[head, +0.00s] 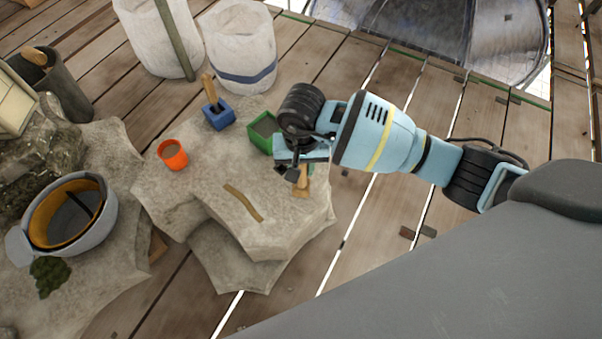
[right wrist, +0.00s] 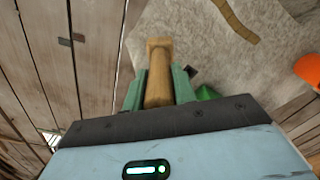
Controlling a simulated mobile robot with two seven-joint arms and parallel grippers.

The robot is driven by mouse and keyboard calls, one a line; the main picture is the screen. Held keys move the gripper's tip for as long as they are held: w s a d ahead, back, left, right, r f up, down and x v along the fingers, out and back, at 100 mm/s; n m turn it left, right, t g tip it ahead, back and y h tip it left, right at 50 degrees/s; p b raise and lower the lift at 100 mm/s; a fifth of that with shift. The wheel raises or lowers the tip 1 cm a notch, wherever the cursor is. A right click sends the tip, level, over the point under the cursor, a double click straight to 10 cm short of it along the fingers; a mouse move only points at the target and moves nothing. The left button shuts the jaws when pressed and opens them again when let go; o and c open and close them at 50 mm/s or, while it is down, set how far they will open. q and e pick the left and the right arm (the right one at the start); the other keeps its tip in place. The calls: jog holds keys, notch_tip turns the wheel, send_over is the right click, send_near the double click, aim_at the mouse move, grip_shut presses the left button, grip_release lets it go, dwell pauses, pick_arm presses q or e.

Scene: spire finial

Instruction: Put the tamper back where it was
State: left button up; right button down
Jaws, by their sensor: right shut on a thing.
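My right gripper (head: 303,172) is shut on a wooden tamper (head: 301,190) near the right edge of the stone slab (head: 190,190). In the right wrist view the tamper (right wrist: 158,70) is a pale brown bar with a wider squared end, lying between the two green fingers of my right gripper (right wrist: 160,90). The squared end points away from the palm, over or close to the stone; I cannot tell whether it touches. The tamper's other end is hidden in the gripper. My left gripper is not in view.
On the slab are a green box (head: 262,132) beside my right wrist, a blue holder (head: 218,117) with a wooden handle in it, an orange cup (head: 172,154) and a thin brown stick (head: 243,203). White sacks (head: 240,48) stand behind.

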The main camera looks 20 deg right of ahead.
notch_tip(320, 180, down, 4)
jog(key=shift+r+b, duration=0.2)
jog(key=shift+b, duration=0.4)
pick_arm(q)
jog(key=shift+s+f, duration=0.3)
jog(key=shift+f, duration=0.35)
pick_arm(e)
jog(key=shift+r, duration=0.1)
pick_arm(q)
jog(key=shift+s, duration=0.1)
pick_arm(e)
jog(key=shift+f, duration=0.2)
jog(key=c, duration=1.1)
grip_release()
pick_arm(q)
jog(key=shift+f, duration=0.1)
pick_arm(e)
jog(key=shift+r, duration=0.1)
